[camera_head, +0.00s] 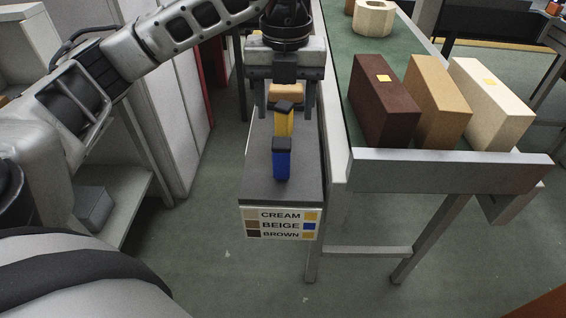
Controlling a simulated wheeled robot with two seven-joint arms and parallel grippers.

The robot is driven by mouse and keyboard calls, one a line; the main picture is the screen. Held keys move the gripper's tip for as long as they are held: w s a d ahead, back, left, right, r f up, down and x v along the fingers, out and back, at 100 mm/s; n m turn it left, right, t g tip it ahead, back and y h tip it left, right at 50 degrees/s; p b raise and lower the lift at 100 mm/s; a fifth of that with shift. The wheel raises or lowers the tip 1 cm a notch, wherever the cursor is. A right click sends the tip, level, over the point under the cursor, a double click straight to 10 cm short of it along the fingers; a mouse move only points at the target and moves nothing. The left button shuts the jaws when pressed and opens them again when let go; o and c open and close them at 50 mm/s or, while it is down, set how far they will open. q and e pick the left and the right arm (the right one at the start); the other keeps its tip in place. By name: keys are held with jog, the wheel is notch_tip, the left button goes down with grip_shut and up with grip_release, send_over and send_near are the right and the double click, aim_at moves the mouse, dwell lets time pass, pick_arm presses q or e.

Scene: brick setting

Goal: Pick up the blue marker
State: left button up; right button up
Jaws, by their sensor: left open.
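The blue marker (282,168), a blocky blue piece with a dark cap, stands upright near the front of a narrow grey stand (255,172). A yellow marker (284,124) with a dark cap stands right behind it. A tan-orange piece (286,91) shows farther back, partly hidden. My left gripper (283,112) comes in from above and points down over the back part of the stand. Its fingers are apart, to either side of the tan-orange and yellow pieces, and behind the blue marker. Whether they touch anything cannot be told. My right gripper is out of view.
A sign (281,223) on the stand's front reads CREAM, BEIGE, BROWN with colour squares. On the green-topped table (356,148) at the right stand a dark brown block (385,105), a beige block (438,105) and a cream block (490,108). The brown and cream blocks bear yellow squares.

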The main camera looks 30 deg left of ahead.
aim_at(281, 142)
pick_arm(q)
notch_tip(281, 142, down, 6)
jog(key=shift+f, duration=0.2)
jog(key=shift+a+f, duration=0.2)
jog(key=shift+f, duration=1.1)
jog(key=shift+a+f, duration=0.15)
jog(key=shift+f, duration=1.15)
jog(key=c, duration=1.1)
